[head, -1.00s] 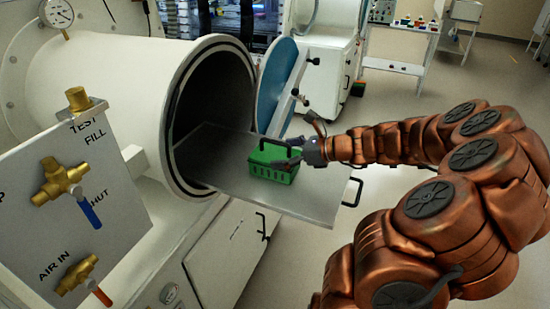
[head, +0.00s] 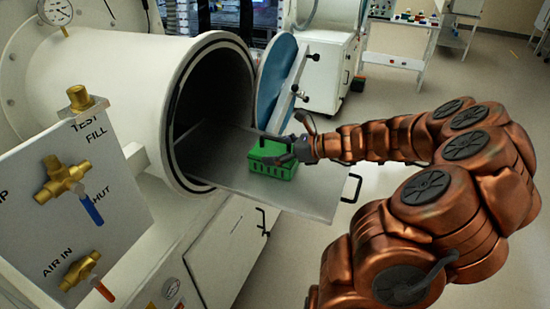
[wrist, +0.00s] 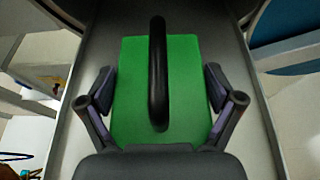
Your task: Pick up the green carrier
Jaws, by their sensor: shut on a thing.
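The green carrier (head: 285,172) is a small slotted basket on the grey slide-out tray (head: 310,197) at the chamber's mouth. I cannot tell any gap beneath it. My gripper (head: 281,151) reaches in from the right at the carrier's top. In the wrist view, the carrier (wrist: 130,75) lies between my gripper's two fingers (wrist: 160,88), one at each long side, and they are shut on it. A black bar handle (wrist: 158,70) runs lengthwise above the carrier, between the fingers. The near end of the carrier is hidden by my gripper.
The round chamber opening (head: 215,100) is open behind the tray, its blue door (head: 277,85) swung aside at right. A black tray handle (head: 352,188) sticks out at the right edge. A valve panel (head: 75,215) stands at the left front. Open floor lies right.

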